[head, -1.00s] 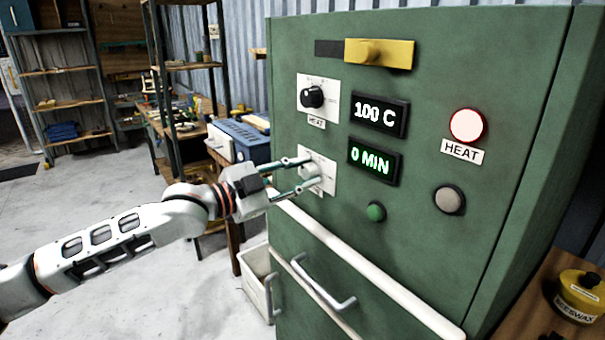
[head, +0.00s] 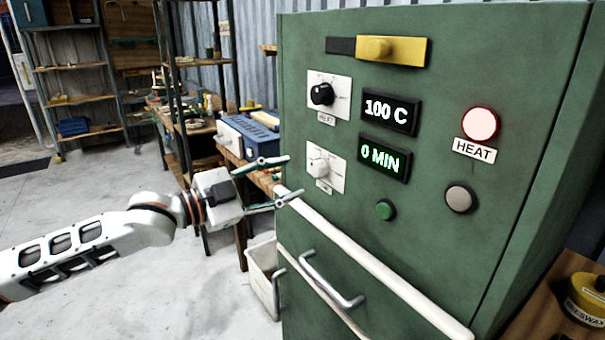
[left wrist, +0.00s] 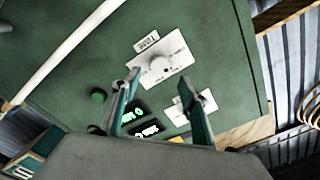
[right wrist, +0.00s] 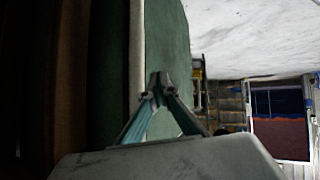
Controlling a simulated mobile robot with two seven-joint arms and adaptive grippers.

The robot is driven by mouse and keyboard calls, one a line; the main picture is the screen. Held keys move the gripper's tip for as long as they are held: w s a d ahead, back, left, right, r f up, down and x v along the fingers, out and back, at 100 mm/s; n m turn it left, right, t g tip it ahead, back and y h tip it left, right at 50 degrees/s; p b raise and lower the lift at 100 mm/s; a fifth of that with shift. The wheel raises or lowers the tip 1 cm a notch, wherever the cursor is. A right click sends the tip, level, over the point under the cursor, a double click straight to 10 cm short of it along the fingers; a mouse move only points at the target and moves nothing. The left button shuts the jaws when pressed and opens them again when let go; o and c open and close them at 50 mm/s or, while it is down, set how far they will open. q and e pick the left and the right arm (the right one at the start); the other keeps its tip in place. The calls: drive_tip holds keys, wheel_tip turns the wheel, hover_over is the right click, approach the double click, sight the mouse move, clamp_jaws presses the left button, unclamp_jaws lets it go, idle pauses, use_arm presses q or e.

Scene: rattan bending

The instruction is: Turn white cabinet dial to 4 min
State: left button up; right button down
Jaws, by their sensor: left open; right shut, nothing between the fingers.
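The white dial (head: 320,167) sits on a white plate on the front of the green cabinet (head: 420,230), below a black dial (head: 322,94). The display beside it (head: 382,158) reads 0 MIN. My left gripper (head: 288,177) is open and empty, just left of the white dial and apart from it. In the left wrist view the white dial (left wrist: 160,66) shows beyond the open fingers (left wrist: 163,80). My right gripper (right wrist: 157,80) is shut and empty in the right wrist view, beside a green surface. It is not in the head view.
The upper display (head: 391,111) reads 100 C. A HEAT lamp (head: 479,123), a green button (head: 385,210) and a grey button (head: 460,198) are on the cabinet. A long white handle (head: 370,265) crosses below the dial. A workbench and shelves stand behind on the left.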

use_arm(q)
drive_tip(key=v, duration=0.4)
drive_tip(key=shift+s+a, duration=0.25)
drive_tip(key=shift+a, duration=0.05)
drive_tip(key=s+d+f+n+t+y+p, duration=0.15)
drive_tip(key=s+f+n, duration=0.25)
drive_tip(key=f, duration=0.6)
drive_tip(key=s+d+f+n+t+y+p, duration=0.1)
drive_tip(key=s+d+f+n, duration=0.2)
drive_tip(key=f, duration=0.7)
drive_tip(key=s+a+f+n+y, duration=0.3)
drive_tip(key=s+a+f, duration=0.2)
drive_tip(key=s+f, duration=0.2)
drive_tip(key=s+a+f+n+g+y, duration=0.1)
drive_tip(key=s+a+f, duration=0.4)
drive_tip(key=f, duration=0.5)
drive_tip(key=s+a+f+n+g+y+p, duration=0.1)
drive_tip(key=s+a+f+n+y, duration=0.3)
drive_tip(key=s+f, duration=0.5)
drive_tip(key=shift+s+a+f+n+y, duration=0.2)
drive_tip(key=shift+s+a+n+y, duration=0.1)
drive_tip(key=shift+s+a+y, duration=0.35)
use_arm(e)
drive_tip(key=shift+s+a+r, duration=0.15)
drive_tip(key=shift+a+r, duration=0.05)
drive_tip(key=shift+r, duration=0.35)
drive_tip(key=shift+s+a+r, duration=0.15)
drive_tip(key=shift+a+r, duration=0.05)
drive_tip(key=shift+r, duration=0.3)
